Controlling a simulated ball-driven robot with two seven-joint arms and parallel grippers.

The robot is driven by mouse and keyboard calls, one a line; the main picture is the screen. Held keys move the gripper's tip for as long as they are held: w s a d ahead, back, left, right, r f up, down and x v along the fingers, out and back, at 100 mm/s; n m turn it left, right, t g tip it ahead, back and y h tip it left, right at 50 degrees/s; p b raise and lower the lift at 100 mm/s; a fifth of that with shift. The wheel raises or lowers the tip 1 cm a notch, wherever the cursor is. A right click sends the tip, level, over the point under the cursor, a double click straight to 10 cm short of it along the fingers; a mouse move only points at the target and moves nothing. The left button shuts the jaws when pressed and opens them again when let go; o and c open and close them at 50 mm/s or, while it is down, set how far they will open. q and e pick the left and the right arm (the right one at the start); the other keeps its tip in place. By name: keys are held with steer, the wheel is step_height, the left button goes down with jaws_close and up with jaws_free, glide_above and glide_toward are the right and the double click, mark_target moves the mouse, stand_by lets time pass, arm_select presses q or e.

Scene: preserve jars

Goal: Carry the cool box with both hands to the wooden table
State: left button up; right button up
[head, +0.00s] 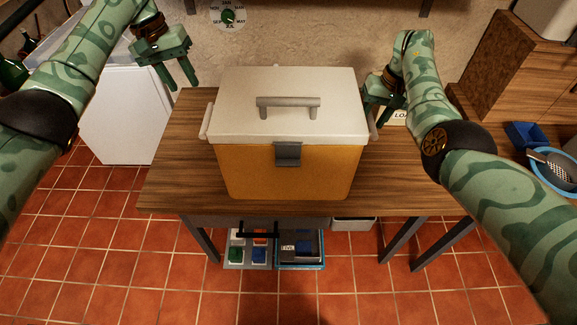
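The cool box (290,172) has a yellow-orange body, a white lid with a grey handle on top, and a grey front latch. It stands upright and closed on the wooden table (180,165). A pale side handle (206,122) shows on its left, and another on its right (373,124). My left gripper (182,86) is open and empty, above and behind the box's left side, apart from it. My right gripper (376,104) is close by the right side handle. Its fingers are partly hidden, and I cannot tell whether they touch the handle.
A white chest-like unit (125,115) stands at the left. A wooden counter at the right holds a blue bowl (553,178) with a grater and a blue scoop (524,134). A sign (398,115) is partly hidden behind my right arm. Trays (300,250) sit under the table. The front tiled floor is clear.

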steer(key=shift+r, duration=0.1)
steer(key=shift+d+r, duration=0.1)
steer(key=shift+r, duration=0.25)
arm_select(q)
steer(key=shift+a+r, duration=0.15)
steer(key=shift+r, duration=0.3)
arm_select(e)
steer(key=v, duration=1.1)
